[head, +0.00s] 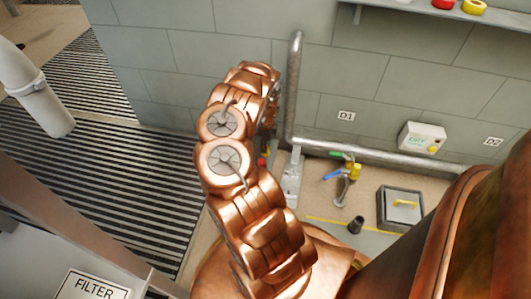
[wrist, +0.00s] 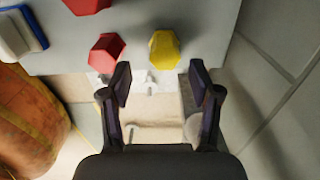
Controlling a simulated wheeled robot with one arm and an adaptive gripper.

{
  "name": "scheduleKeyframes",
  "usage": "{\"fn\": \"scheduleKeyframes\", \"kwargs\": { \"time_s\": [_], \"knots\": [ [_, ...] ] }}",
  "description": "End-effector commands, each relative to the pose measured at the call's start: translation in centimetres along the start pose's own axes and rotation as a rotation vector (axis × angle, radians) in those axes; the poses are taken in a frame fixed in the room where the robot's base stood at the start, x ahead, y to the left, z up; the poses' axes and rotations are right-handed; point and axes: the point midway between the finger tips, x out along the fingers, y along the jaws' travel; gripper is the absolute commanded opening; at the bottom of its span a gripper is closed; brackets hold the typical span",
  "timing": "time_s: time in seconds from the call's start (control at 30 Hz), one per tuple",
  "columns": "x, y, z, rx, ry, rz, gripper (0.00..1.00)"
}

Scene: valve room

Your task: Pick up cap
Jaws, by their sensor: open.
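A red faceted piece (wrist: 106,52) and a yellow faceted piece (wrist: 165,49), which look like caps, sit on a grey shelf in the wrist view. Another red piece (wrist: 86,5) is cut off at the top edge. In the head view a red piece (head: 443,3) and a yellow piece (head: 474,7) lie on the shelf at the top right. My gripper (wrist: 161,83) is open and empty. Its fingertips are just short of the shelf edge, the left one near the red piece and the right one near the yellow piece. In the head view my arm hides the gripper.
The grey shelf (head: 410,8) is on the wall. Below are a pipe (head: 293,90), a small white box (head: 422,137), a tap with coloured handles (head: 345,172) and a lidded floor box (head: 400,208). A blue-edged white object (wrist: 22,32) lies at the shelf's left.

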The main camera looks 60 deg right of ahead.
Motion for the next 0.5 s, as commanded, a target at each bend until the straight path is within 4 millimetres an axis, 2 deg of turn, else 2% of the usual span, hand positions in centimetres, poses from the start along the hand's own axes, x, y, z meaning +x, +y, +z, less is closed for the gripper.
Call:
{"fn": "scheduleKeyframes", "kwargs": {
  "time_s": [0.17, 0.5],
  "knots": [
    [1.1, -0.2, -0.1, 0.001, 0.0, 0.0, 0.62],
    [4.9, -0.6, 0.0, 0.0, -0.001, 0.0, 0.62]
  ]
}}
